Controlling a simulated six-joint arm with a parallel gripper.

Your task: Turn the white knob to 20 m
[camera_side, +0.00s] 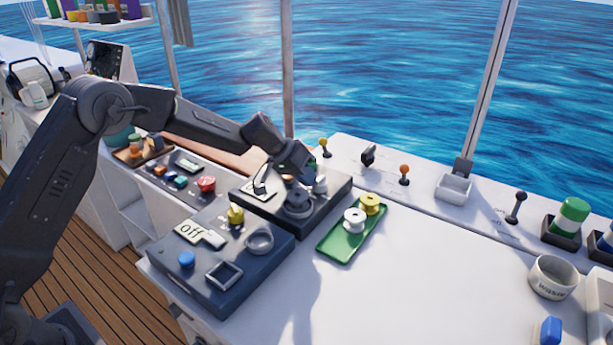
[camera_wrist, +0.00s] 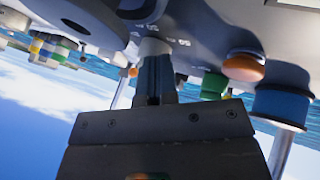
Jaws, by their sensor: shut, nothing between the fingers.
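The white knob (camera_side: 320,185) stands on a dark panel at the console's far edge, partly hidden behind my gripper (camera_side: 306,172) in the side view. In the wrist view, which looks upside down, the pale knob (camera_wrist: 152,47) lies right at the tips of my gripper (camera_wrist: 155,66). My fingers are shut together with nothing between them. I cannot tell whether they touch the knob. Small printed marks surround the knob in the wrist view, but they are too blurred to read surely, and the knob's setting cannot be told.
A dark round dial (camera_side: 298,204) sits close beside my gripper on the same panel. A green tray (camera_side: 338,243) with a white and a yellow spool lies to the right. A panel with an "off" label (camera_side: 192,232) is nearer.

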